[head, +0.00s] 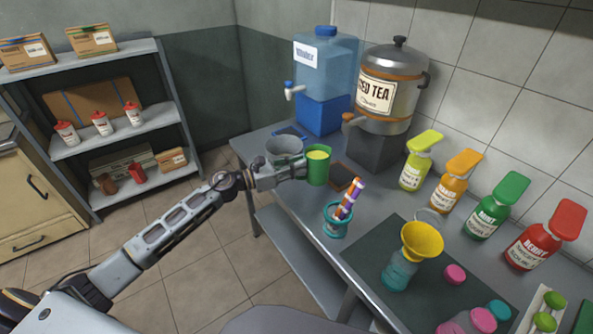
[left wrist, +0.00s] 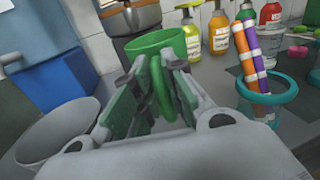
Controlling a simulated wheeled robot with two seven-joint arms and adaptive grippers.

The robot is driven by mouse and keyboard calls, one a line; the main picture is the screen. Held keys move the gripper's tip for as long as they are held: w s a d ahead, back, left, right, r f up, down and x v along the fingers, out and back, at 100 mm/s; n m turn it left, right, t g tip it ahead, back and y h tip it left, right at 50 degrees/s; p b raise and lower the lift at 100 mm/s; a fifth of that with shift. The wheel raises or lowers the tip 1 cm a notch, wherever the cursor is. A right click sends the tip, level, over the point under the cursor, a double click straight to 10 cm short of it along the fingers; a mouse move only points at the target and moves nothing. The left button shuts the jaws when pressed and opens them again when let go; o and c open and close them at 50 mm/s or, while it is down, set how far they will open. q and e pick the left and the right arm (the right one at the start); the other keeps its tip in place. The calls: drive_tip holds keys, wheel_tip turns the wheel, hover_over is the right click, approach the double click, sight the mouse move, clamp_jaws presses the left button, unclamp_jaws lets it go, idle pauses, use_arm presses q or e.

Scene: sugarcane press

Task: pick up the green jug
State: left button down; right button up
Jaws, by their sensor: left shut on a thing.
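The green jug (head: 318,166) is in the middle of the head view, upright, with a yellow-green inside showing at its top. My left gripper (head: 300,167) reaches it from the left and is shut on its handle side. In the left wrist view the jug's green rim (left wrist: 158,42) and its looped handle (left wrist: 160,88) show, with the handle between the fingers of the gripper (left wrist: 155,90). I cannot tell whether the jug's base touches the table. My right gripper is not in view.
A grey bucket (head: 284,148) stands just behind the left gripper. The iced tea urn (head: 391,90) and water dispenser (head: 325,62) stand at the back. A teal holder (head: 336,220) with coloured sticks is in front, and a yellow funnel (head: 422,241) and syrup bottles are to the right.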

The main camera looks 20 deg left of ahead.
use_arm(q)
drive_tip(key=shift+r, duration=1.25)
drive_tip(key=shift+r, duration=0.1)
